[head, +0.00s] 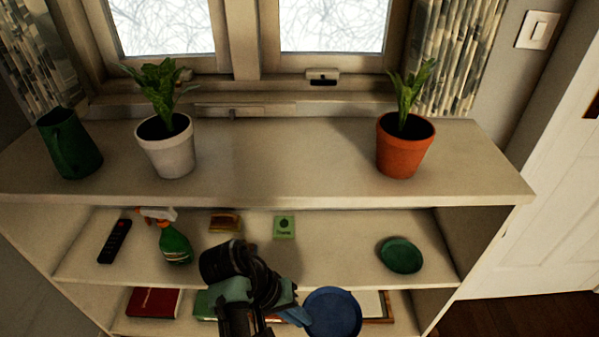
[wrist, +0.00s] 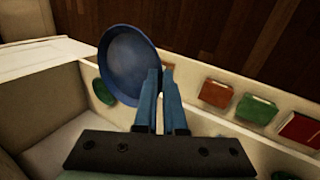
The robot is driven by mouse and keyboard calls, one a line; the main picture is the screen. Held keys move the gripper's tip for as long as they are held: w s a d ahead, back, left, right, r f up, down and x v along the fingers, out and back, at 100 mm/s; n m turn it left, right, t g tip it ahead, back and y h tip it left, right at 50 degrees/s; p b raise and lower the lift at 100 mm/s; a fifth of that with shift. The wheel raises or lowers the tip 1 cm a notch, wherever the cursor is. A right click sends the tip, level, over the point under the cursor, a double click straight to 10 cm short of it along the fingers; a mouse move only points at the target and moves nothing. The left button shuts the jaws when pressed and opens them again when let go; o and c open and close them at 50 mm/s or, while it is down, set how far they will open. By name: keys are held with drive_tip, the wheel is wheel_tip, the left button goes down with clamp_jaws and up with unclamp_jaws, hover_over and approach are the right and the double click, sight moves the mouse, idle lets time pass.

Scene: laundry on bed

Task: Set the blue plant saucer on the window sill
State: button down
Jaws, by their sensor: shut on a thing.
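The blue plant saucer (head: 333,312) is a round shallow dish at the lower middle of the head view, in front of the lower shelves. My gripper (head: 303,317) is shut on its left edge. In the wrist view the saucer (wrist: 126,62) stands out left of the fingertips (wrist: 160,73), its rim between them. The window sill (head: 285,155) is the wide pale top surface under the window. It lies behind and above my gripper, with bare room in its middle between two potted plants.
A green pitcher (head: 70,145) and a white-potted plant (head: 166,148) stand on the sill's left; an orange-potted plant (head: 403,150) stands on its right. The shelf below holds a remote (head: 114,241), a spray bottle (head: 174,244), a green card (head: 284,228) and a green saucer (head: 401,255).

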drive_tip(key=s+r+p, duration=0.4)
drive_tip(key=r+p, duration=0.6)
drive_tip(key=p, duration=0.1)
drive_tip(key=s+r+p, duration=0.3)
drive_tip(key=r+p, duration=0.7)
drive_tip(key=p, duration=0.1)
drive_tip(key=shift+s+m, duration=0.4)
drive_tip(key=shift+r, duration=0.1)
